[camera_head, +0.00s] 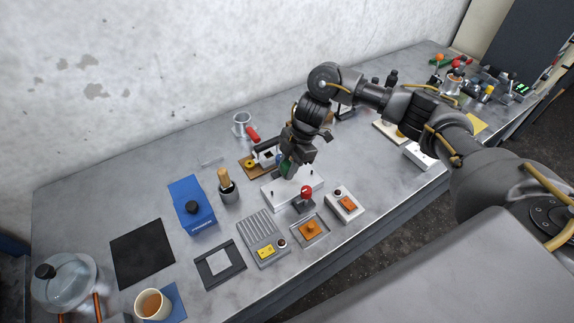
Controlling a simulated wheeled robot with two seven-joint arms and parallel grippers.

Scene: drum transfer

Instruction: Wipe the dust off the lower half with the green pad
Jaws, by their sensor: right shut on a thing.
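My right gripper (291,163) reaches in from the right and points down at the middle of the table. It is shut on the green pad (287,170), of which only a small dark green part shows. The pad is at or just above a white block (276,197) with small dark marks on its top; I cannot tell whether they touch. The block may be the lower half, and the gripper hides part of it. Dust is too small to make out. My left gripper is not in view.
A red-knobbed part (306,193) stands right in front of the white block. A brush in a dark cup (228,190), a blue box (192,209) and a ribbed grey tray (262,232) are to its left. A white switch box (344,206) is to its right.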

